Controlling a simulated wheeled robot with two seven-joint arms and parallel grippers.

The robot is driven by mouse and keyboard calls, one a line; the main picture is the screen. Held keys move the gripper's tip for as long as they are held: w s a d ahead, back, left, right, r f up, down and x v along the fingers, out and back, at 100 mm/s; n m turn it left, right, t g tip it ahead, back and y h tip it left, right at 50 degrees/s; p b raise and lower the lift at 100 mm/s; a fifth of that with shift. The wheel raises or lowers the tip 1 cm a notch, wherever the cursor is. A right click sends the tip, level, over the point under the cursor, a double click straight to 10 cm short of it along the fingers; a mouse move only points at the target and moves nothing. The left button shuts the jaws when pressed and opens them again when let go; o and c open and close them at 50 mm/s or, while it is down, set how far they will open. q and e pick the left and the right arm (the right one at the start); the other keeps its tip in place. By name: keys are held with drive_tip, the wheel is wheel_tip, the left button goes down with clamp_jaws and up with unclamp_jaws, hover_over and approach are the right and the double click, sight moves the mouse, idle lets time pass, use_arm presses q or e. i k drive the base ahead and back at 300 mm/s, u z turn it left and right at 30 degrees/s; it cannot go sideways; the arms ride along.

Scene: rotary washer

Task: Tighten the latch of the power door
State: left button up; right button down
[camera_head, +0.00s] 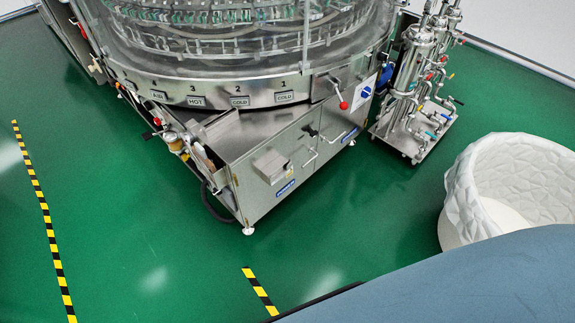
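The rotary washer (262,92) stands at the top middle, a round steel machine with a clear guard. Below its rim is a steel cabinet (262,205) with door panels on its right-facing side. Small dark and metal latch-like handles show on these panels, one dark one (310,131) near the upper edge and a metal one (310,160) lower down. A blue rotary switch on a white plate (366,92) is on the panel further right. Which panel is the power door, and whether any latch is tight, I cannot tell. Neither of my grippers is in view.
A steel filter stand (413,130) with pipes and valves stands right of the washer. A white quilted tub-shaped object (510,170) is at the right. A blue-grey surface (470,285) fills the lower right. Green floor (130,235) with yellow-black tape is clear in front.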

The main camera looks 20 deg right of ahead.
sight(313, 134)
drive_tip(key=k, duration=0.5)
drive_tip(key=z, duration=2)
drive_tip(key=i, duration=1.4)
drive_tip(key=u, duration=1.45)
